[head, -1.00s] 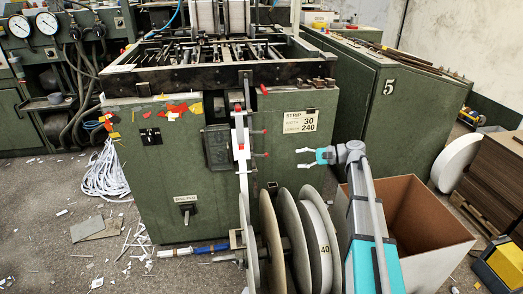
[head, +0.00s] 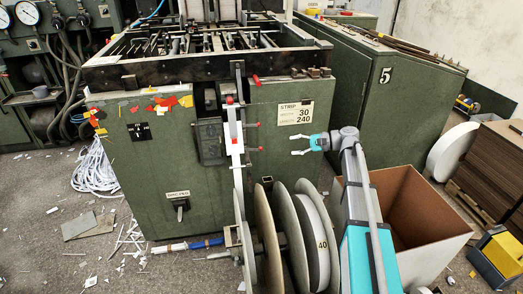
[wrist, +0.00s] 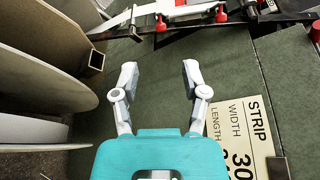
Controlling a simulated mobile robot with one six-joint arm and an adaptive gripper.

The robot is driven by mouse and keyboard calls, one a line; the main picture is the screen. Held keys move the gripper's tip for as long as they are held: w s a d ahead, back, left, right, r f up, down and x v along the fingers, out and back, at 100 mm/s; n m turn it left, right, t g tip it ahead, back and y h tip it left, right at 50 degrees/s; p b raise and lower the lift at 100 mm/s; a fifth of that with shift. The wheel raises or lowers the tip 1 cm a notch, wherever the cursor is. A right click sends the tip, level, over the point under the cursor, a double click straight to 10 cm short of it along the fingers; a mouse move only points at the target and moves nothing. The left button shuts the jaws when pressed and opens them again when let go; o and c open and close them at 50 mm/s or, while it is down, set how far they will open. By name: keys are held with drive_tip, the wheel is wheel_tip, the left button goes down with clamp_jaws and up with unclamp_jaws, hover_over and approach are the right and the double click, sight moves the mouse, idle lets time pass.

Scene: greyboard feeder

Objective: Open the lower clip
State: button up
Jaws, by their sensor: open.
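The lower clip, with a red-tipped lever, sits on the upright white strip guide (head: 235,125) on the green machine's front. Its red tip (head: 259,149) shows in the head view, below a second red tip (head: 258,124). In the wrist view the guide runs along the top, and the lower clip's red knob (wrist: 160,23) seems to be the left one, beside another red knob (wrist: 220,14). My gripper (head: 297,145) is right of the lower clip, apart from it. In the wrist view my gripper (wrist: 158,72) is open and empty, its fingers pointing towards the guide.
Large reels (head: 287,225) stand below the guide, and their discs fill the left of the wrist view. An open cardboard box (head: 440,225) stands right of my arm. A strip label plate (head: 295,112) is on the machine front above my gripper. Paper scraps litter the floor.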

sight(259, 149)
drive_tip(key=b+x, duration=0.2)
drive_tip(key=x, duration=1.1)
drive_tip(key=shift+s+a+b, duration=0.1)
drive_tip(key=shift+a+b, duration=0.1)
drive_tip(key=shift+b, duration=0.2)
drive_tip(key=shift+c, duration=0.3)
clamp_jaws()
